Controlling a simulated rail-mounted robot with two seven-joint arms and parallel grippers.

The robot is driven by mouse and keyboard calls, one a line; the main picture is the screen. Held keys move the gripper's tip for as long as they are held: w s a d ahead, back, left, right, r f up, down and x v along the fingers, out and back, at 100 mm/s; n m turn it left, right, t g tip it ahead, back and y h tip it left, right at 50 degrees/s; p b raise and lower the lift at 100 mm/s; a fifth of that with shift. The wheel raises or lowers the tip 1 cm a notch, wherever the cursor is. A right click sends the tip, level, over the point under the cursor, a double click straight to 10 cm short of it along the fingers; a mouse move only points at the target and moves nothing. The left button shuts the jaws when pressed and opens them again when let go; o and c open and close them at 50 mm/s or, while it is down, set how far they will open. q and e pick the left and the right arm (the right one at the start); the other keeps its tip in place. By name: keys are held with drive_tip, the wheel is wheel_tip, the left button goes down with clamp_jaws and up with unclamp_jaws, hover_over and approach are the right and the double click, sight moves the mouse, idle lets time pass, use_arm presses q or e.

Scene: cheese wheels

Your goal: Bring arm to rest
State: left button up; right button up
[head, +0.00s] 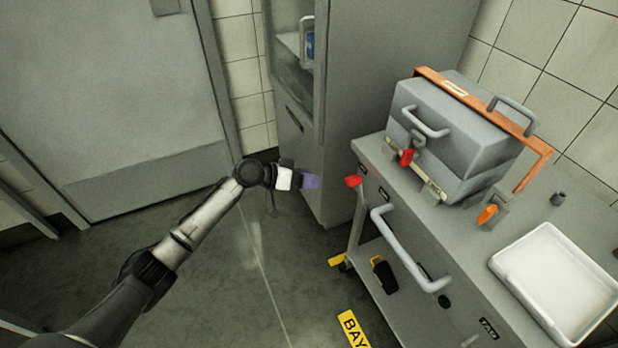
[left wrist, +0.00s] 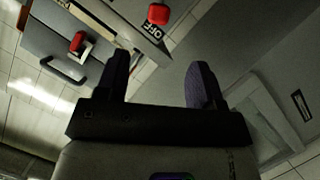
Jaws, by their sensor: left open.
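My left arm (head: 196,224) reaches in from the lower left of the head view, stretched out over the floor. My left gripper (head: 312,181) is in front of the grey cabinet, a little left of the cart's red knob (head: 353,181), and apart from both as far as I can tell. In the left wrist view the two dark fingers (left wrist: 160,85) stand wide apart with nothing between them. The red knob also shows beyond them in that view (left wrist: 158,13), beside an OFF label. My right gripper is in neither view.
A grey cart (head: 365,150) at right carries a grey metal box (head: 450,125) with an orange frame and a white tray (head: 555,280). Its bar handle (head: 405,255) juts out. A tall grey cabinet (head: 375,80) stands behind. The floor (head: 215,290) before the door (head: 100,100) is clear.

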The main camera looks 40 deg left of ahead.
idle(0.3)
use_arm(q)
drive_tip(key=s+d+r+m+y+p, duration=0.1)
drive_tip(key=s+d+r+y+p, duration=0.15)
drive_tip(key=s+y, duration=0.2)
drive_tip(key=s+d+r+g+y+p, duration=0.1)
drive_tip(key=s+r+y+p, duration=0.15)
drive_tip(key=s, duration=0.25)
drive_tip(key=s+d+r+m+y+p, duration=0.1)
drive_tip(key=s+d+r+y+p, duration=0.15)
drive_tip(key=s+y, duration=0.2)
drive_tip(key=s+d+n+g+h+p, duration=0.1)
drive_tip(key=s+d+g+p, duration=0.2)
drive_tip(key=s+p, duration=0.75)
drive_tip(key=s+d+n+g+h+p, duration=0.1)
drive_tip(key=s+d+g+p, duration=0.25)
drive_tip(key=s, duration=1.35)
wheel_tip(320, 180, up, 37)
drive_tip(key=p, duration=3.7)
drive_tip(key=shift+w+f+p, duration=0.2)
drive_tip(key=shift+p, duration=0.15)
